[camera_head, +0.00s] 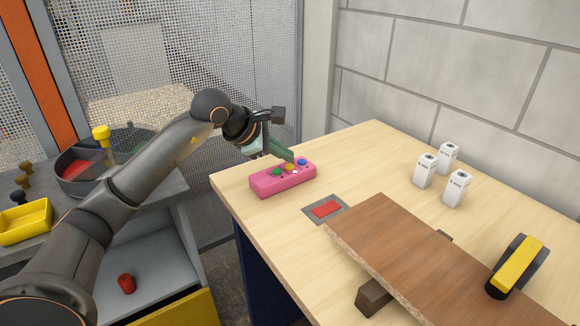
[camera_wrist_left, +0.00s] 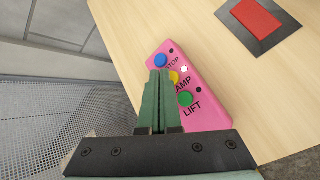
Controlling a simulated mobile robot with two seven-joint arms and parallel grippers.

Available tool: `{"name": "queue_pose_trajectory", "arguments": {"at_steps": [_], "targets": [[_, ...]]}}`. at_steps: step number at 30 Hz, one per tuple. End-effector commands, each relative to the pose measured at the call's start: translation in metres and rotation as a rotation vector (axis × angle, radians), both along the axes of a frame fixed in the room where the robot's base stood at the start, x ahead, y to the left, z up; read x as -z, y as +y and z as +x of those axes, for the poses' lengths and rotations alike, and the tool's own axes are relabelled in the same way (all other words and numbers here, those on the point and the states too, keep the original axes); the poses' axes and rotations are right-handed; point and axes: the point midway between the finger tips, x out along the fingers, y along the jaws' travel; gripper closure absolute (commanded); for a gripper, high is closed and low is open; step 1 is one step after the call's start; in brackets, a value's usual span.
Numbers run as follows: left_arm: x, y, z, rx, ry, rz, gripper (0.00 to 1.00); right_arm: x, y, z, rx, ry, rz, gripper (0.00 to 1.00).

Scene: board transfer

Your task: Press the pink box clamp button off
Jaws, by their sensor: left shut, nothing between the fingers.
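The pink box (camera_head: 283,182) sits near the left corner of the wooden table. It carries a blue button labelled STOP (camera_wrist_left: 161,61), a yellow button (camera_wrist_left: 174,78) whose label is partly hidden and reads "AMP", and a green LIFT button (camera_wrist_left: 185,98). The small lamp (camera_wrist_left: 184,69) beside the yellow button is white; the lamps by the other two are dark. My left gripper (camera_head: 290,159) is shut and empty, its green fingertips (camera_wrist_left: 158,74) over the box right by the yellow button. I cannot tell whether they touch it. My right gripper is out of view.
A red pad on a grey plate (camera_head: 326,209) lies in front of the box. A brown board (camera_head: 390,245) rests on dark blocks. A yellow-and-black tool (camera_head: 515,266) and several white boxes (camera_head: 424,171) stand to the right. A yellow bin (camera_head: 24,222) is at left.

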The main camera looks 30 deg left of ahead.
Motion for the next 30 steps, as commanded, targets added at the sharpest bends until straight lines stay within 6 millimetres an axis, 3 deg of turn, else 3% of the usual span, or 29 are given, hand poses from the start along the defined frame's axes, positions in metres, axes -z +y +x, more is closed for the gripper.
{"name": "queue_pose_trajectory", "arguments": {"at_steps": [30], "targets": [[0.0078,0.0001,-0.0002,-0.001,0.001,0.001,1.00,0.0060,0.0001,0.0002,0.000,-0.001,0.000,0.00]]}}
